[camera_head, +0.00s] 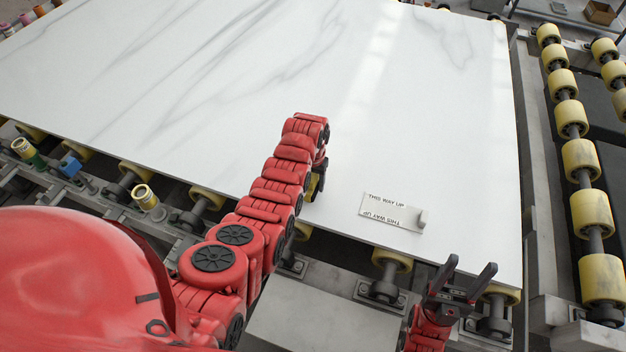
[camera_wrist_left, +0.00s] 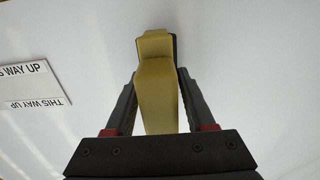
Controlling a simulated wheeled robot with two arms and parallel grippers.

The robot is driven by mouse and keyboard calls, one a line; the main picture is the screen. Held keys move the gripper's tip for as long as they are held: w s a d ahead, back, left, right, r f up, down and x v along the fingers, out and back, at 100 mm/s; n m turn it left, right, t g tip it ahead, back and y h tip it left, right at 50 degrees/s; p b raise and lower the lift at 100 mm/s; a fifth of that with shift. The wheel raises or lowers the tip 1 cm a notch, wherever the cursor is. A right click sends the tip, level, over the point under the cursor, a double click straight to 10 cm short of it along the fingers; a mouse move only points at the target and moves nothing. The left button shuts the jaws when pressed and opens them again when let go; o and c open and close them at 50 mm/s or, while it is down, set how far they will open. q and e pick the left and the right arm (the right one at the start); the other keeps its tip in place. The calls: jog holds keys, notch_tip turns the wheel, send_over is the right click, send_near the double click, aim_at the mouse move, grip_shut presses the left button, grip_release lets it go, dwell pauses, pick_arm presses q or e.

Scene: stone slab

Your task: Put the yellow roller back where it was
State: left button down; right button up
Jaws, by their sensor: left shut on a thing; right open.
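My left gripper (camera_wrist_left: 158,105) is shut on a long yellow piece with a dark edge, which I take to be the yellow roller (camera_wrist_left: 156,75). Its far end is stepped and blocky, and its full shape is partly hidden between the fingers. In the head view my left arm reaches over the front of the white slab (camera_head: 200,90). There the roller (camera_head: 311,187) shows only as a small yellow patch beside the left gripper (camera_head: 319,180). I cannot tell whether it touches the slab. My right gripper (camera_head: 466,275) is open and empty near the slab's front right edge.
A white label (camera_head: 392,211) reading "THIS WAY UP" lies on the slab right of my left gripper. Yellow conveyor rollers (camera_head: 590,212) line the right side; others show along the front edge. Small containers (camera_head: 146,196) stand on the left front rail. Most of the slab is clear.

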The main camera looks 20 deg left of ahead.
pick_arm(q)
jog(key=shift+f, duration=0.2)
jog(key=shift+c, duration=1.2)
grip_release()
jog(key=shift+r, duration=0.1)
jog(key=shift+r, duration=0.1)
jog(key=shift+w, duration=0.1)
